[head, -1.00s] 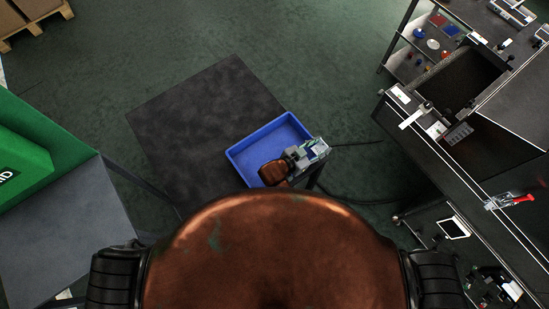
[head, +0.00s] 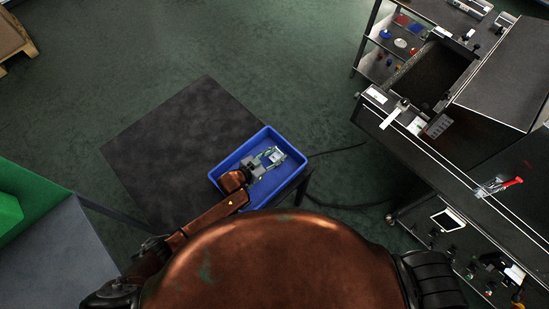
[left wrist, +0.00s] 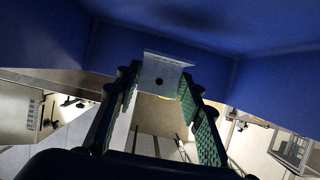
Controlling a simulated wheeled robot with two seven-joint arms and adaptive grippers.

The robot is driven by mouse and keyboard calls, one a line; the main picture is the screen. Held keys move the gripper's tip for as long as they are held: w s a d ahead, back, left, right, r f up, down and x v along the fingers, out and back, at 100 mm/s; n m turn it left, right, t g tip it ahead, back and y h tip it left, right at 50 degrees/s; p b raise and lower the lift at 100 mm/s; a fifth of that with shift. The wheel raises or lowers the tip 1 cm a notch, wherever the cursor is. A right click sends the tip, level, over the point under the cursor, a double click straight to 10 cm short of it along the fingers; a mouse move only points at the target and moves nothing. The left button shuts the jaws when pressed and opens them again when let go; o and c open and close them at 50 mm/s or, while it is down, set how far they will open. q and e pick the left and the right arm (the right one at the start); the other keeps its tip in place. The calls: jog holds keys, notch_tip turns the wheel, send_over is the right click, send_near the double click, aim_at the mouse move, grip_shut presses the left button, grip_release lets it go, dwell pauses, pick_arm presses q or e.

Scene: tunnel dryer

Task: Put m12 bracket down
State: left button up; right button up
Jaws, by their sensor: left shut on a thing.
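My left gripper (head: 268,159) is over the blue bin (head: 294,179) in the head view, with its fingers pointing to the upper right. In the left wrist view my left gripper (left wrist: 160,100) has green finger pads. It is shut on the m12 bracket (left wrist: 163,72), a pale metal plate with a dark hole, which sits between the fingertips. The blue bin's wall (left wrist: 205,70) fills the upper part of that view. I cannot tell whether the bracket touches the bin. My right gripper is not in view.
A dark mat (head: 180,140) lies on the green floor left of the bin. A dark machine (head: 480,130) with a hopper and a shelf stands at the right. A green box (head: 25,190) and grey surface (head: 60,255) are at the left. A cable runs right of the bin.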

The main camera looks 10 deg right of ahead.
aim_at(275, 157)
pick_arm(q)
jog(key=f, duration=0.2)
jog(key=f+b, duration=0.1)
jog(key=shift+w+a+f, duration=0.2)
jog(key=shift+a+f, duration=0.1)
jog(key=shift+f, duration=0.1)
jog(key=shift+f, duration=0.15)
jog(key=o, duration=1.2)
